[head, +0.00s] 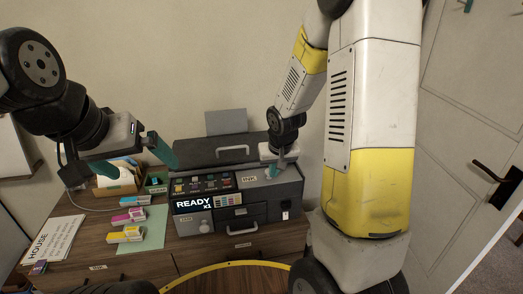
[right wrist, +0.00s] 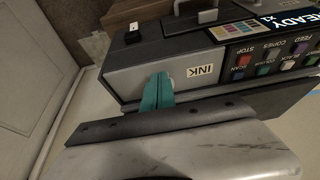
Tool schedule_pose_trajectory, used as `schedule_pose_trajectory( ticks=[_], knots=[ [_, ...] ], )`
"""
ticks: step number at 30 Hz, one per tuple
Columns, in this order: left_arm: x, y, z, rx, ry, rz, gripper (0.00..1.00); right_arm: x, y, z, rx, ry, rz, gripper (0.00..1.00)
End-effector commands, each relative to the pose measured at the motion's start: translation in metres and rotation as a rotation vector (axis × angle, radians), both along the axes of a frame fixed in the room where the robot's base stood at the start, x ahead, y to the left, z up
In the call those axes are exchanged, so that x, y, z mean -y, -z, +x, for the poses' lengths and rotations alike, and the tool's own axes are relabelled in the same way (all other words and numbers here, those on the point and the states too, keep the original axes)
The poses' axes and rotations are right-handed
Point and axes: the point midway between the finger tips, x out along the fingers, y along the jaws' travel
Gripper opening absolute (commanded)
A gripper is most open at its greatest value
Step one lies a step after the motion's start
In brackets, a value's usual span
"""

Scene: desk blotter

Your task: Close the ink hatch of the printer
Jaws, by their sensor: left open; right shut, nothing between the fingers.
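The dark grey printer (head: 238,218) stands on the desk, with a lit READY display. Its ink hatch (head: 257,181), a light grey panel labelled INK, is at the printer's top right and looks flat, level with the surface around it. The hatch also fills the middle of the right wrist view (right wrist: 180,72). My right gripper (head: 272,171) is shut and empty, its teal fingertips (right wrist: 158,76) at the hatch beside the label; I cannot tell if they touch. My left gripper (head: 125,172) is open and empty, above the desk left of the printer.
Ink-coloured cartridges, magenta (head: 128,216) and yellow (head: 125,235), lie on the desk left of the printer near a green sheet (head: 150,232). A HOUSE paper (head: 52,242) lies at far left. A paper box (head: 120,182) stands behind. A door (head: 470,110) is at right.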

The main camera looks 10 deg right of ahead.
Motion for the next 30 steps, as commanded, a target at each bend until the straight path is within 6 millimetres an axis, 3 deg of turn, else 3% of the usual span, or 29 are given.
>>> schedule_pose_trajectory(
  ticks=[4, 6, 12, 18, 23, 26, 30],
  knots=[
    [0.0, 0.0, 0.0, 0.0, 0.0, 0.0, 1.0, -0.008, -0.038, 0.012, 0.031, -0.002, 0.005, 0.0],
    [0.0, 0.0, 0.0, 0.0, 0.0, 0.0, 1.0, -0.007, -0.04, -0.011, 0.027, -0.007, 0.004, 0.0],
    [0.0, 0.0, 0.0, 0.0, 0.0, 0.0, 1.0, -0.006, -0.051, -0.054, 0.032, -0.005, 0.005, 0.0],
    [0.0, 0.0, 0.0, 0.0, 0.0, 0.0, 1.0, -0.004, -0.056, -0.079, 0.031, -0.004, 0.004, 0.0],
    [0.0, 0.0, 0.0, 0.0, 0.0, 0.0, 1.0, -0.003, -0.065, -0.087, 0.039, 0.0, 0.008, 0.0],
    [0.0, 0.0, 0.0, 0.0, 0.0, 0.0, 1.0, 0.0, -0.086, -0.096, 0.056, 0.015, 0.023, 0.0],
    [0.0, 0.0, 0.0, 0.0, 0.0, 0.0, 1.0, 0.002, -0.131, -0.122, 0.09, 0.029, 0.062, 0.0]
  ],
)
